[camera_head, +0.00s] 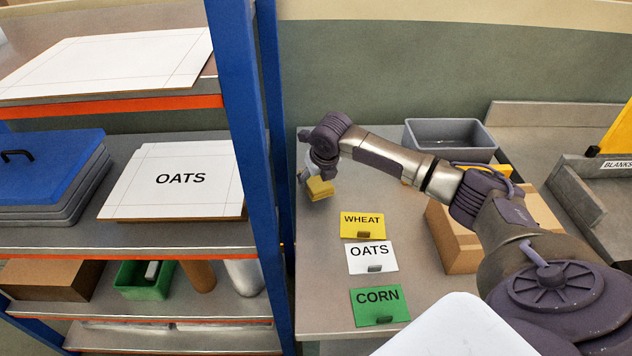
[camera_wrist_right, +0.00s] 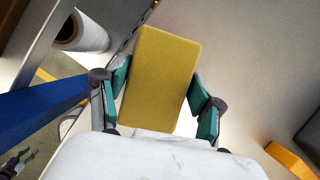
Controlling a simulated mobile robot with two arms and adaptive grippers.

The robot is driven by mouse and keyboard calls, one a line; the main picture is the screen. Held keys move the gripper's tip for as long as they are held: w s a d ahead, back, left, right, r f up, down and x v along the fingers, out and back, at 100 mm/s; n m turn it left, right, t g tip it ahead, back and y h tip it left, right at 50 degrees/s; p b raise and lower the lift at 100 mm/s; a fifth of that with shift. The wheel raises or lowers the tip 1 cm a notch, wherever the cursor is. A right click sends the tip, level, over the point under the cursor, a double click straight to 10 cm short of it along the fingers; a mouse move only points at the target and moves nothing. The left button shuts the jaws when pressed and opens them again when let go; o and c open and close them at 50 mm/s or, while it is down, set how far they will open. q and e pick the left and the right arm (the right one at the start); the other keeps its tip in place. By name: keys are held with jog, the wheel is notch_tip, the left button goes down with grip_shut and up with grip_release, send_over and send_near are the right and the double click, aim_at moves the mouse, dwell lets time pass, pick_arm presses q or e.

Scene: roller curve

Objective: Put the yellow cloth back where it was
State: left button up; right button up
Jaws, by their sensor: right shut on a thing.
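The yellow cloth (camera_head: 320,188) is a small folded yellow block at the left end of the table, beside the blue shelf post. It fills the middle of the right wrist view (camera_wrist_right: 160,80), lying between the teal finger pads. My right gripper (camera_head: 311,176) is shut on the cloth, reaching in from the right over the table. Whether the cloth touches the table top or hangs just above it I cannot tell.
Cards for WHEAT (camera_head: 362,222), OATS (camera_head: 372,256) and CORN (camera_head: 380,304) lie in front of the cloth. A grey bin (camera_head: 450,130) and a cardboard box (camera_head: 455,240) stand to the right. The blue post (camera_head: 245,130) is close on the left. Table between cloth and bin looks clear.

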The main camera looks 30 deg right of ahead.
notch_tip(320, 180, down, 2)
jog(key=shift+f, duration=0.1)
jog(key=o, duration=1.1)
jog(key=b+v, duration=0.1)
jog(key=v, duration=1.1)
